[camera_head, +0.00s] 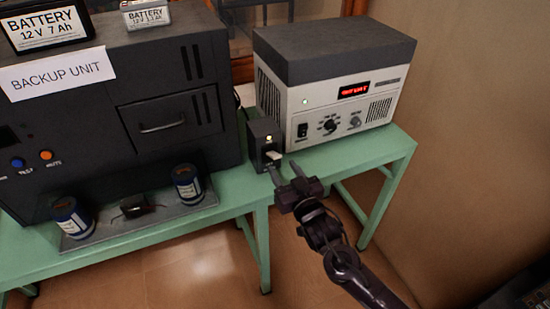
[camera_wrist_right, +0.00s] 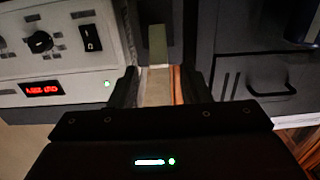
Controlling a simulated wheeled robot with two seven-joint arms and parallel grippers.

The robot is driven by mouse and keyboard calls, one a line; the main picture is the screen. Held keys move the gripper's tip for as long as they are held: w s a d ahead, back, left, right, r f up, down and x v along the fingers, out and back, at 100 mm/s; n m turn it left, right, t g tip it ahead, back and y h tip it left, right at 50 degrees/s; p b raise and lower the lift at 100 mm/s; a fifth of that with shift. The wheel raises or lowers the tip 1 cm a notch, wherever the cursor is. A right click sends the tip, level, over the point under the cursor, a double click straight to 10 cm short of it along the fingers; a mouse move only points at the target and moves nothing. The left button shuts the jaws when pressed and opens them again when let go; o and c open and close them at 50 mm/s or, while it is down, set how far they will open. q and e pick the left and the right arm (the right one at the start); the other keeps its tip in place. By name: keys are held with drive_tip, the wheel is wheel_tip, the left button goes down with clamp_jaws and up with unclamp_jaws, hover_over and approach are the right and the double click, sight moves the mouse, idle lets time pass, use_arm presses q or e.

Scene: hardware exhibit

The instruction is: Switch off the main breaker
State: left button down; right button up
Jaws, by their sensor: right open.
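A small dark box (camera_head: 262,137), which looks like the main breaker, stands on the green table between the backup unit and the white device. It has a small lit lamp near its top and a pale lever (camera_head: 272,155) sticking out of its front. The lever also shows in the right wrist view (camera_wrist_right: 157,45), ahead of and between the finger lines. My right gripper (camera_head: 285,173) is open and empty, just in front of and below the lever. Its fingers also show in the right wrist view (camera_wrist_right: 160,72). I cannot tell whether they touch the lever. My left gripper is not in view.
The dark backup unit (camera_head: 160,85) stands close on the left, with batteries on top. The white device (camera_head: 340,105) with a red display stands close on the right. A tray (camera_head: 140,222) with two blue cans lies front left on the green table (camera_head: 370,150).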

sight(276, 155)
drive_tip(key=x, duration=0.5)
drive_tip(key=shift+w+p, duration=0.3)
drive_tip(key=shift+w, duration=0.1)
drive_tip(key=shift+w+a, duration=0.1)
drive_tip(key=shift+w, duration=0.05)
drive_tip(key=c, duration=0.8)
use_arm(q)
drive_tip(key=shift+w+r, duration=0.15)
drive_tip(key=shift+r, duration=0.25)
use_arm(e)
clamp_jaws()
